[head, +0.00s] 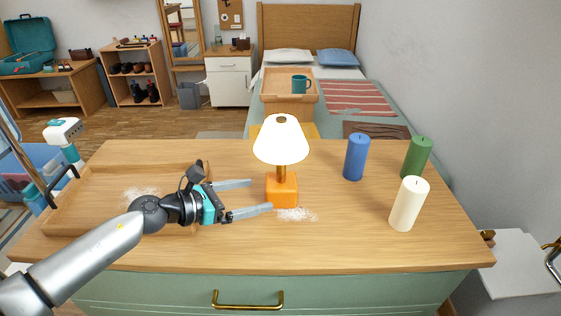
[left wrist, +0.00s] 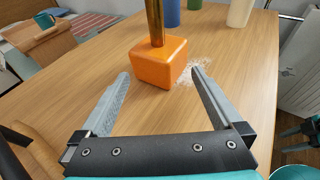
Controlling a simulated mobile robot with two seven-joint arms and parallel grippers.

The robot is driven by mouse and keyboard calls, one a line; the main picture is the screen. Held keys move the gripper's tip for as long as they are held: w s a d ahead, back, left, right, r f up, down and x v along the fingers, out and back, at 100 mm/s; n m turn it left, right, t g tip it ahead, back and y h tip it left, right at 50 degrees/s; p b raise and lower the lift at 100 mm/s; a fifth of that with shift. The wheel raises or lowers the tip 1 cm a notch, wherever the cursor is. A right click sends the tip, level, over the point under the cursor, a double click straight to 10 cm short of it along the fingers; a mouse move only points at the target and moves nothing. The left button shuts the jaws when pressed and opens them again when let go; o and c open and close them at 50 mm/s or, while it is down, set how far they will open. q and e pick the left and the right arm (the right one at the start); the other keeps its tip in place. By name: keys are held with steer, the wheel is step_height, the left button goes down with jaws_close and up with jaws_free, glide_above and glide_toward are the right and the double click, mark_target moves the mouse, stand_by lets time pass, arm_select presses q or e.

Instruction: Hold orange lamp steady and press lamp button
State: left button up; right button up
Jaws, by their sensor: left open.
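The orange lamp (head: 282,188) stands upright on the wooden desktop, with a square orange base, a brass-brown stem and a white shade (head: 281,140). My left gripper (head: 262,196) is open and empty, low over the desktop on the lamp's left. Its fingers point at the base; the nearer fingertip is close to the base's front left. In the left wrist view the base (left wrist: 160,64) lies ahead of and between the open fingertips (left wrist: 160,73), apart from them. The shade is out of that view. I cannot make out a button.
A blue candle (head: 356,158), a green candle (head: 417,158) and a white candle (head: 409,205) stand right of the lamp. White grains (head: 297,215) lie by its base. A wooden tray (head: 75,228) is on the left. The front middle of the desktop is clear.

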mark_target(277, 189)
arm_select(q)
steer(key=b+x, duration=0.1)
steer(key=x, duration=0.5)
steer(key=shift+f+b, duration=0.1)
steer(key=shift+b, duration=0.2)
steer(key=shift+x, duration=0.75)
arm_select(e)
steer(key=shift+t, duration=0.4)
steer(key=shift+w+a+r, duration=0.15)
steer(key=shift+w+r, duration=0.35)
steer(key=shift+r, duration=0.25)
steer(key=shift+w+a+r, duration=0.15)
steer(key=shift+w+r, duration=0.3)
steer(key=shift+r, duration=0.35)
steer(key=shift+w+a+r, duration=0.15)
steer(key=shift+w+r, duration=0.35)
steer(key=shift+r, duration=0.25)
arm_select(q)
steer(key=shift+c, duration=0.3)
jaws_close()
